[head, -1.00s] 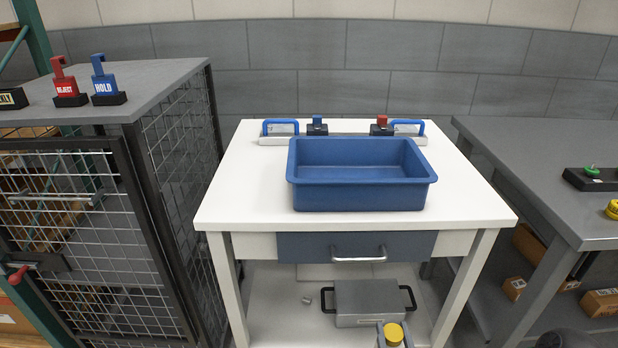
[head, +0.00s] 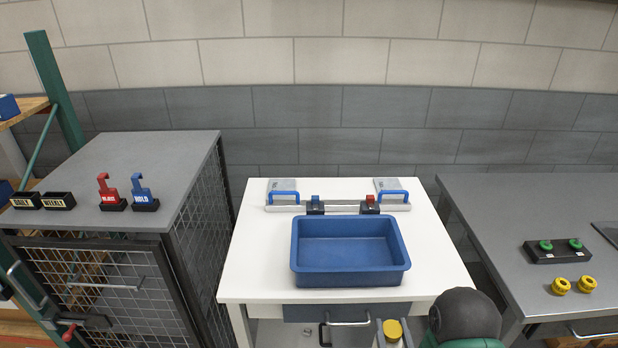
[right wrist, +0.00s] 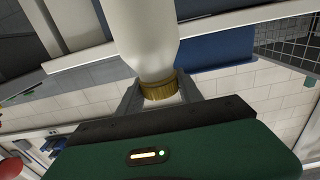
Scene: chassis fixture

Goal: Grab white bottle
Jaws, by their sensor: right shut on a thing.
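The white bottle (right wrist: 148,35) fills the upper middle of the right wrist view, with its ribbed yellow cap (right wrist: 158,89) toward me. My right gripper (right wrist: 160,97) is shut on it, a finger on each side at the cap end. In the head view, the yellow cap (head: 393,329) shows at the bottom edge between the fingers of my right gripper (head: 391,338), in front of the white table. The bottle's body is hidden there. My left gripper is in neither view.
A blue bin (head: 350,280) stands on the white table (head: 258,230), with blue-handled fixtures behind it. A wire cage (head: 195,215) with red and blue holders on top is at left. A grey table (head: 500,205) at right holds green buttons and yellow knobs.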

